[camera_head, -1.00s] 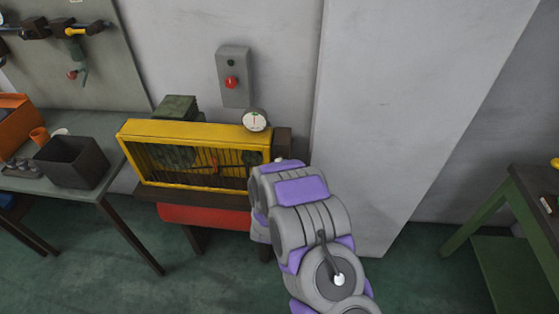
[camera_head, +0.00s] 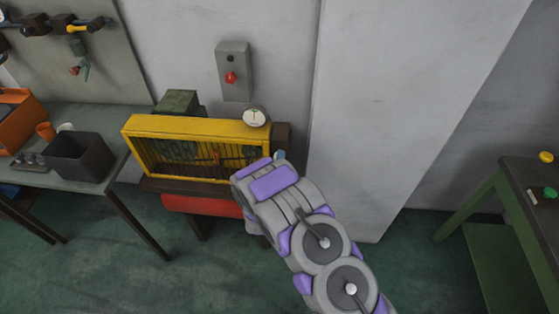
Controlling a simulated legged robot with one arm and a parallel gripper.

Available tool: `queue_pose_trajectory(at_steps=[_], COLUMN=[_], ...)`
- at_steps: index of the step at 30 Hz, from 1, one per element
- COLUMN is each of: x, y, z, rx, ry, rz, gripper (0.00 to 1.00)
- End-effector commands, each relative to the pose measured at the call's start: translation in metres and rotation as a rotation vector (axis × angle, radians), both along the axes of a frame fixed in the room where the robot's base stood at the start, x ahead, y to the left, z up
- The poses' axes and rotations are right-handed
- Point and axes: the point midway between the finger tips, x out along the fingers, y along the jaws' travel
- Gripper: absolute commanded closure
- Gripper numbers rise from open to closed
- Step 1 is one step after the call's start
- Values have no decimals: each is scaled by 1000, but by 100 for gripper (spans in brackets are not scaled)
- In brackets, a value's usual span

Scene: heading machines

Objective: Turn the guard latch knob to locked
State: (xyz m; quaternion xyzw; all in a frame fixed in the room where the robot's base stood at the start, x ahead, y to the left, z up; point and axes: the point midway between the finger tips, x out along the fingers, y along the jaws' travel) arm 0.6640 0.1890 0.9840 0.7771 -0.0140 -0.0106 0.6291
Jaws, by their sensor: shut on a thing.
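The yellow guard (camera_head: 187,126) with a barred front is on the machine at the left of centre. My grey and purple arm reaches up from the bottom right and covers the guard's lower right corner. My gripper is hidden behind the arm's last links, so I cannot see its jaws. I cannot make out the latch knob, and its position cannot be read. A small pale piece (camera_head: 280,156) shows just past the arm's end, beside the machine's right side; I cannot tell what it is.
A round dial gauge (camera_head: 254,117) stands on the guard's right end. A grey switch box (camera_head: 233,75) with a red button is on the wall. A table with a dark bin (camera_head: 75,157) is at left, a green bench (camera_head: 525,205) at right. A wall pillar (camera_head: 375,120) rises right of the machine.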

Motion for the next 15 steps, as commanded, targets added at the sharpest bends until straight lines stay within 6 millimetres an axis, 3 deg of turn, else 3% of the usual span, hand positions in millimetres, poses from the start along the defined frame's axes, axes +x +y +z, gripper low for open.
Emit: queue_pose_trajectory(at_steps=[15], x=[0], y=[3], z=[-2], rx=[-214], ry=[12], rz=[8], gripper=[90])
